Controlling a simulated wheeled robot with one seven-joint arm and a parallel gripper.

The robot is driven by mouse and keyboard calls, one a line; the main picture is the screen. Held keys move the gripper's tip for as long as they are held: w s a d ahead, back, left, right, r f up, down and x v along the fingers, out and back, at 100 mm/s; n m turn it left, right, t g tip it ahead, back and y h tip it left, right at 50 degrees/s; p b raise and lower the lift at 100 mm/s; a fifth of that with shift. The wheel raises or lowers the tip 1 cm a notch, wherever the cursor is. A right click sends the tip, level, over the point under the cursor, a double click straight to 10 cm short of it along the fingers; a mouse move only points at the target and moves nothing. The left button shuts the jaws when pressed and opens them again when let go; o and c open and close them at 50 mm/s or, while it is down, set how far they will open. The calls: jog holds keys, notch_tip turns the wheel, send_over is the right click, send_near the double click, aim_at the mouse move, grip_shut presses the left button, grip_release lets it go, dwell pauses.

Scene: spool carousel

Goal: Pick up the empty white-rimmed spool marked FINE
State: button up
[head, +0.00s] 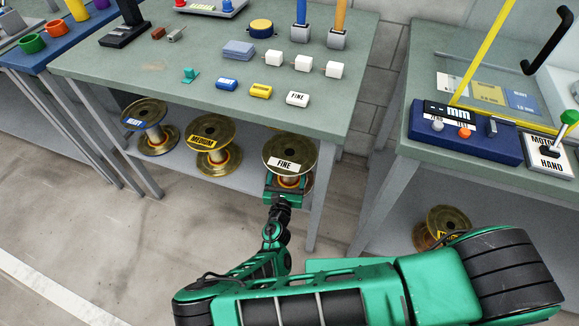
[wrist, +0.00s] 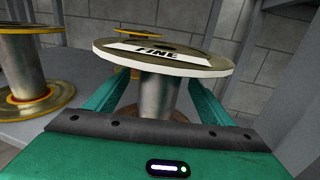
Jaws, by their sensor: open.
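The spool marked FINE (head: 290,152) stands upright on the shelf under the middle table, at the right end of a row. Its white-rimmed top flange fills the upper part of the wrist view (wrist: 165,57), and its bare metal core (wrist: 158,92) shows below with no wire on it. My gripper (head: 287,186) is at the spool's near side in the head view. In the wrist view its two open green fingers (wrist: 160,103) reach along the left and right of the core, under the top flange. The fingertips and the lower flange are largely hidden.
The spools marked MEDIUM (head: 212,140) and HEAVY (head: 146,122) stand to the left on the shelf (head: 180,168). The tabletop (head: 215,70) lies above, with a table leg (head: 322,200) close to my gripper's right. Another spool (head: 440,225) is under the right table.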

jog(key=w, duration=0.3)
jog(key=shift+w+d+f, duration=0.1)
jog(key=shift+w+d, duration=0.1)
jog(key=shift+d, duration=0.1)
jog(key=c, duration=1.7)
grip_shut()
jog(key=shift+r, duration=0.2)
